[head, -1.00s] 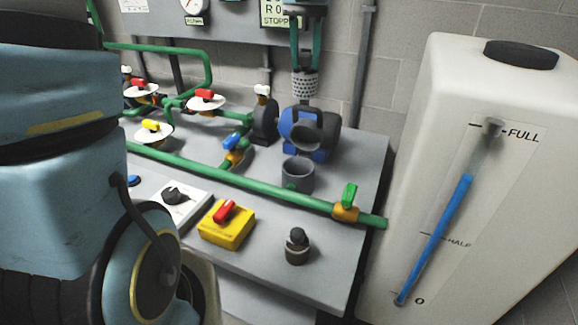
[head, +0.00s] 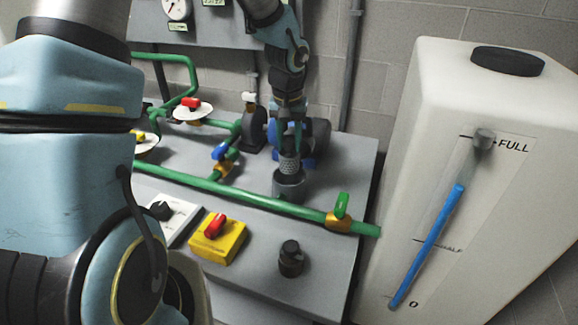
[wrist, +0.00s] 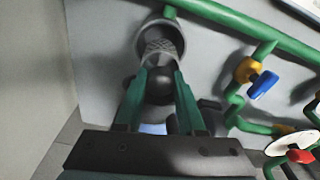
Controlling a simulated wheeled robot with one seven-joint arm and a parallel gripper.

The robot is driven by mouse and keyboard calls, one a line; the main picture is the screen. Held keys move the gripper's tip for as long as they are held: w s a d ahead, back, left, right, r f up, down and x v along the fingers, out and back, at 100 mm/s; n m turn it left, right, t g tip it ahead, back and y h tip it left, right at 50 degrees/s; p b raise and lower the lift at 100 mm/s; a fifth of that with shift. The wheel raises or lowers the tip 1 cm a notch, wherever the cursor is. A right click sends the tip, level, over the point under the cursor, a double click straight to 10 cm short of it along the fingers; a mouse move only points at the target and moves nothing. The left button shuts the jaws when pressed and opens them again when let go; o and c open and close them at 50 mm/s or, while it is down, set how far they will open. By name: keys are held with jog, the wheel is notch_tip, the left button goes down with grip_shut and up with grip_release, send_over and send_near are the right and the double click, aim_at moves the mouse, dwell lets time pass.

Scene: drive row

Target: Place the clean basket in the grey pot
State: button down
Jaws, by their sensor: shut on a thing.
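The clean basket (head: 290,164), a small grey perforated cup, hangs upright below my gripper (head: 289,148). My gripper's green fingers are shut on its upper part. The grey pot (head: 289,187) stands on the bench behind the green pipe. The basket's lower end is at the pot's mouth and seems partly inside; its depth is hard to tell. In the wrist view the basket (wrist: 162,50) overlaps the round opening of the pot (wrist: 145,35), with the fingers (wrist: 162,72) on its near side.
A blue pump (head: 310,158) stands behind the pot, mostly hidden by my arm. A green pipe (head: 250,198) with a green-handled valve (head: 341,206) crosses in front. A yellow switch box (head: 218,238) and a dark knob-topped piece (head: 291,258) sit nearer. A white tank (head: 430,100) stands right.

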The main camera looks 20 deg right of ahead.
aim_at(289, 168)
notch_tip(289, 168, down, 8)
jog(key=shift+f, duration=0.2)
dwell(0.3)
jog(key=shift+f, duration=0.2)
jog(key=c, duration=0.8)
grip_release()
jog(key=shift+r, duration=0.15)
jog(key=r, duration=0.4)
jog(key=s+r, duration=0.1)
jog(key=r, duration=0.7)
jog(key=shift+s+a, duration=0.15)
jog(key=shift+a, duration=0.25)
jog(key=s+a+n, duration=0.1)
jog(key=s+a, duration=0.1)
jog(key=a, duration=0.7)
jog(key=s+a+r+n, duration=0.1)
jog(key=a+n, duration=0.1)
jog(key=a, duration=0.7)
jog(key=s+a+r+n, duration=0.1)
jog(key=s+a, duration=0.1)
jog(key=a, duration=0.7)
jog(key=shift+s+a+r+n, duration=0.2)
jog(key=shift+s+r+n, duration=0.05)
jog(key=shift+s+n, duration=0.05)
